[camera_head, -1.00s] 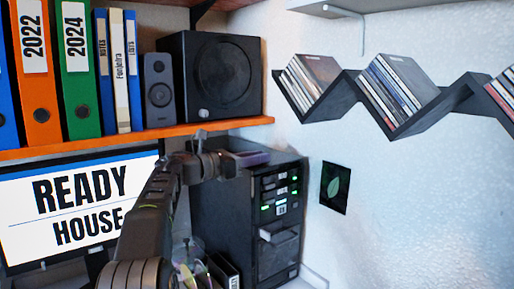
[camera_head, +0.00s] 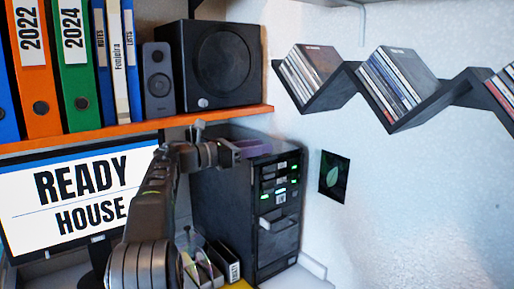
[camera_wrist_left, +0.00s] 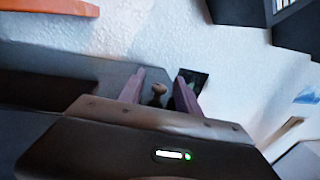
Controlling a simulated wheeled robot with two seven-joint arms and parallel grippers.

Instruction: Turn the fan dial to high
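A tall black tower unit (camera_head: 222,200) with green lights on its front stands in the corner under the shelf. My left gripper (camera_head: 250,148) is at the top of this tower in the head view, its purple fingers pointing right. In the left wrist view my left gripper (camera_wrist_left: 160,77) has its two purple fingers apart. A small brownish knob (camera_wrist_left: 157,92) shows between them, apparently not squeezed. I cannot tell for sure that it is the fan dial, and no setting marks can be read. My right gripper is not in view.
An orange shelf (camera_head: 150,131) with binders and a black speaker (camera_head: 222,62) runs close above my left arm. A monitor (camera_head: 85,200) is at the left. A zigzag disc shelf (camera_head: 350,85) is on the right wall, with open air below it.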

